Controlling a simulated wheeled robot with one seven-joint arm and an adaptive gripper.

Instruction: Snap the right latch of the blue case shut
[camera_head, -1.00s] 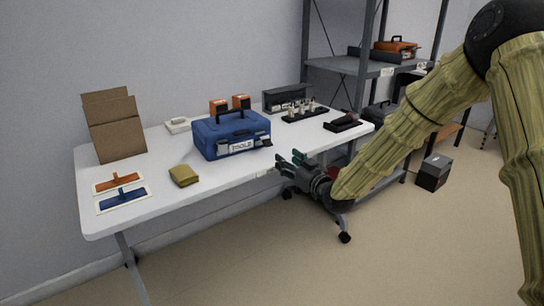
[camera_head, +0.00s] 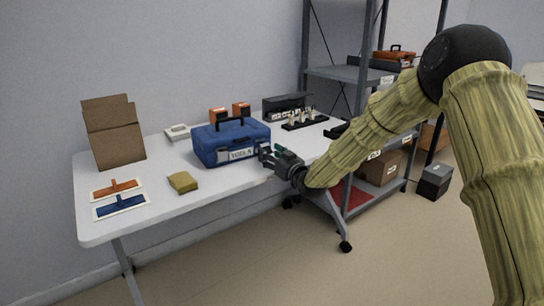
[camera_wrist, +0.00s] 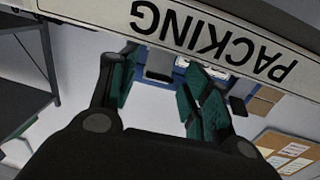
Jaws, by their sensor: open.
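The blue case (camera_head: 228,139) stands on the white table with its lid down and its handle up. A pale TOOLS label is on its front. My gripper (camera_head: 270,153) is open at the case's right front corner, over the table's front edge. It hides most of that corner, so I cannot make out the right latch in the head view. In the wrist view, my gripper's green-padded fingers (camera_wrist: 160,90) are spread apart. A grey piece, apparently the right latch (camera_wrist: 160,64), shows between them against the blue case (camera_wrist: 183,62). Contact and the latch's position are unclear.
The white table's (camera_head: 130,218) front edge bears a PACKING label (camera_wrist: 215,35), close in the wrist view. A yellow cloth (camera_head: 183,182) lies left of the case. A black stand (camera_head: 305,120) with small items is behind right. A grey shelf (camera_head: 345,74) stands further right.

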